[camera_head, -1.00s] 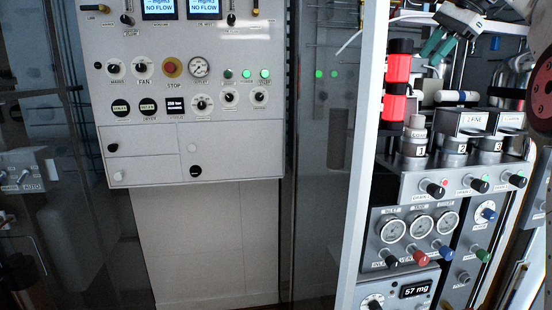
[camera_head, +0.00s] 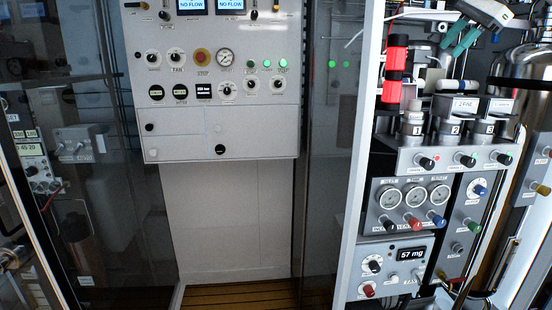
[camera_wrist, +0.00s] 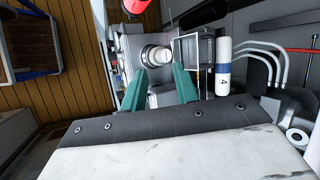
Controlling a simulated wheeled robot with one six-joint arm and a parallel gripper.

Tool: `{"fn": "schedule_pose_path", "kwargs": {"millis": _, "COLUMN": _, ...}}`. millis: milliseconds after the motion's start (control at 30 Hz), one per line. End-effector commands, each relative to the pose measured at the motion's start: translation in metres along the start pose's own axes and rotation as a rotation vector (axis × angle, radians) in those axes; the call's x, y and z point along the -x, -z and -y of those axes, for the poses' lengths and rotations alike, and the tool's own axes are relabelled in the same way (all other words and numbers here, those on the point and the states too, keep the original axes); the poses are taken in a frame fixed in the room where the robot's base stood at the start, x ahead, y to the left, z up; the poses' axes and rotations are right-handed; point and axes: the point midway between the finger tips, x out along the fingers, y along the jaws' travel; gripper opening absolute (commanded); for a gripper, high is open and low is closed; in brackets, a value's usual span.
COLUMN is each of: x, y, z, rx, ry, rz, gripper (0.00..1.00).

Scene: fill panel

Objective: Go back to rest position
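My gripper (camera_head: 462,46) shows at the upper right in the head view, with two teal fingers pointing down and left above the fill panel. In the wrist view the fingers of my gripper (camera_wrist: 160,76) are apart, with nothing held between them. A pale round cap (camera_wrist: 157,55) shows beyond the gap between them; I cannot tell how far off it is. The fill panel (camera_head: 372,225) stands at the right, with numbered valve blocks, three gauges, coloured knobs and a display reading 57 mg.
A red and black cylinder (camera_head: 396,66) stands upright left of my gripper. A steel tank (camera_head: 522,75) is at the far right. A grey control panel (camera_head: 175,135) with a red stop button hangs at the back. Wooden floor (camera_head: 240,294) shows below it. Glass panes flank both sides.

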Motion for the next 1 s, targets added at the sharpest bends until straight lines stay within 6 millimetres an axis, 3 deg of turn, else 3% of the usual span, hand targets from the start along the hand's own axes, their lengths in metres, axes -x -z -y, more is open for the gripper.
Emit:
{"fn": "schedule_pose_path", "kwargs": {"millis": 300, "x": -0.043, "y": 0.034, "z": -0.022, "rx": 0.109, "ry": -0.060, "rz": -0.027, "gripper": 0.30}}
{"fn": "schedule_pose_path", "kwargs": {"millis": 567, "x": -0.078, "y": 0.025, "z": -0.060, "rx": 0.252, "ry": -0.143, "rz": -0.044, "gripper": 0.30}}
{"fn": "schedule_pose_path", "kwargs": {"millis": 667, "x": -0.094, "y": 0.009, "z": -0.087, "rx": 0.342, "ry": -0.194, "rz": -0.049, "gripper": 0.30}}
{"fn": "schedule_pose_path", "kwargs": {"millis": 767, "x": -0.112, "y": -0.016, "z": -0.127, "rx": 0.460, "ry": -0.257, "rz": -0.051, "gripper": 0.30}}
{"fn": "schedule_pose_path", "kwargs": {"millis": 1000, "x": -0.154, "y": -0.086, "z": -0.252, "rx": 0.773, "ry": -0.416, "rz": -0.035, "gripper": 0.30}}
